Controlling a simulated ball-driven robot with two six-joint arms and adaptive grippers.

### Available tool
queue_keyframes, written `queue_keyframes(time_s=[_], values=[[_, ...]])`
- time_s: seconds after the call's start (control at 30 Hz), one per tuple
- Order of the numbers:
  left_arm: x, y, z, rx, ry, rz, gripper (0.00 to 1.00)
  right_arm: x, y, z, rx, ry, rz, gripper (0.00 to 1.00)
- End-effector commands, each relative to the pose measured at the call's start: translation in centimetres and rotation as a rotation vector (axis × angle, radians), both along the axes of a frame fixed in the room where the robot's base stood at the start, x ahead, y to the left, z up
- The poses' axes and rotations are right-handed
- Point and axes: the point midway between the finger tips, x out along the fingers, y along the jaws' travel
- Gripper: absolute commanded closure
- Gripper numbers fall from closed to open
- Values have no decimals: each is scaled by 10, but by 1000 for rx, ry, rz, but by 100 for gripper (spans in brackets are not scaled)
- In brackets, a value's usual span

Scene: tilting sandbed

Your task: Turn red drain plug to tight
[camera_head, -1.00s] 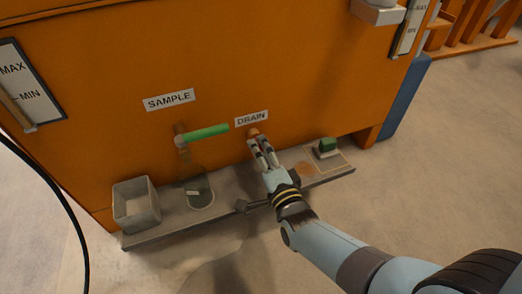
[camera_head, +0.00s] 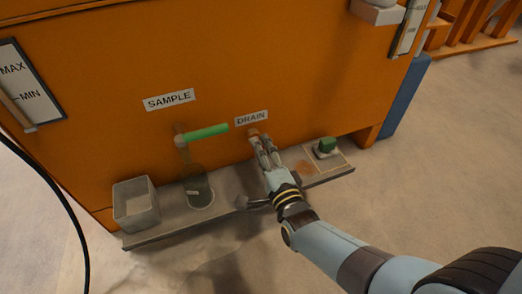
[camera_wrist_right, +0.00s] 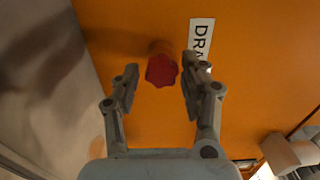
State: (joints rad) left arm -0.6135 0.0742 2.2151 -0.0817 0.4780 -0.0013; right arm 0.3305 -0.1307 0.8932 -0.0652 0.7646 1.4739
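The red drain plug (camera_wrist_right: 161,70) is a lobed knob on the orange wall in the right wrist view. In the head view it is mostly hidden behind my right gripper (camera_head: 261,142), just under the DRAIN label (camera_head: 251,117). In the right wrist view my right gripper (camera_wrist_right: 160,84) is open, with one finger on each side of the plug and a small gap on both sides. Whether its fingertips reach past the plug's front is hard to tell. My left gripper is not in view.
A green lever (camera_head: 205,133) sticks out left of the plug, under the SAMPLE label (camera_head: 169,99). A grey ledge (camera_head: 235,205) runs below.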

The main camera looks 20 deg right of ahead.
Motion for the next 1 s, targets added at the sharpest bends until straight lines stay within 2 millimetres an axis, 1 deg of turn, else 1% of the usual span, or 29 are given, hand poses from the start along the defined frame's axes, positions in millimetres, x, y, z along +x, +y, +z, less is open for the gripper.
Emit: queue_keyframes(time_s=[0.03,0.1,0.67,0.77,0.87,1.0], values=[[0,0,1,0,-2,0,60,0,0,0,0,-1,0,47],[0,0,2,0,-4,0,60,0,0,0,0,-1,0,41],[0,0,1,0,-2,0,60,1,1,1,-18,-4,0,41],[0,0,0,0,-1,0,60,1,1,1,-81,-6,0,41],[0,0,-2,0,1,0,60,1,1,0,-197,-9,1,41],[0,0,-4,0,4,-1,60,1,1,-1,-419,-15,1,41]])
